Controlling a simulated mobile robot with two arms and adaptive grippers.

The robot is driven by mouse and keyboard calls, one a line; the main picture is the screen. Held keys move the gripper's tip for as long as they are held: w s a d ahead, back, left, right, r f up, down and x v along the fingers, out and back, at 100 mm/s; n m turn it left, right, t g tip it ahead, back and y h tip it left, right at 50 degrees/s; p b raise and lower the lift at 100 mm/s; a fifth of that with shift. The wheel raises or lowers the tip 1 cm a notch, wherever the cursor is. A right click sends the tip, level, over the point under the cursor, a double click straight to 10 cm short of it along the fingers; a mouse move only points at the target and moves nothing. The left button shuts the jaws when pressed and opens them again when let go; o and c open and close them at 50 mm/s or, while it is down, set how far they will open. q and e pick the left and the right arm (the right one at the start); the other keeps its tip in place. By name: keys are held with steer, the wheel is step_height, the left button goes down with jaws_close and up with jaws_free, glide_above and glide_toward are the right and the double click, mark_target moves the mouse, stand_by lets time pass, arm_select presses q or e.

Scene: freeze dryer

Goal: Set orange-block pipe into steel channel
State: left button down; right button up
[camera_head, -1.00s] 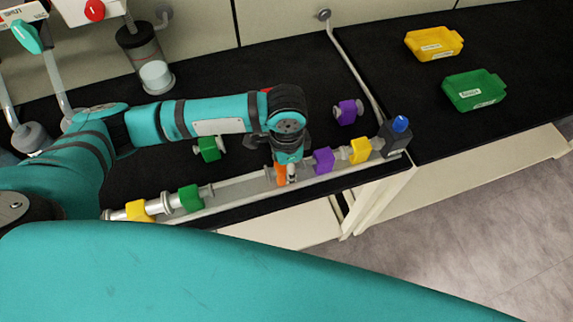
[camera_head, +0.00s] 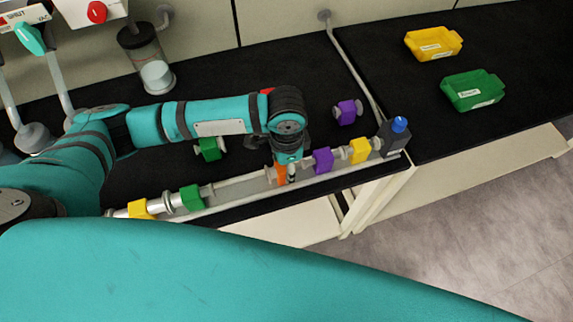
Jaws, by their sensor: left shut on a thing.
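The steel channel (camera_head: 240,188) runs slantwise along the front edge of the black bench. Pipes with yellow (camera_head: 139,209), green (camera_head: 191,197), purple (camera_head: 323,161) and yellow (camera_head: 360,151) blocks lie along it. My left gripper (camera_head: 286,168) reaches down over the gap between the green and purple blocks. It is shut on the orange-block pipe (camera_head: 281,173), which is at the channel, partly hidden by the gripper. I cannot tell whether the pipe rests fully in the channel. My right gripper is not in view.
A loose green-block pipe (camera_head: 209,149) and a loose purple-block pipe (camera_head: 347,112) lie behind the channel. A dark block with a blue knob (camera_head: 399,125) stands at its right end. Yellow (camera_head: 433,43) and green (camera_head: 473,90) bins stand right. A glass jar (camera_head: 147,58) is at the back.

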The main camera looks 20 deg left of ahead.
arm_select(q)
steer(key=shift+p, duration=0.6)
stand_by(0.6)
steer(key=c, duration=0.7)
jaws_free()
step_height(320, 180, up, 12)
steer(key=shift+r, duration=0.1)
stand_by(0.4)
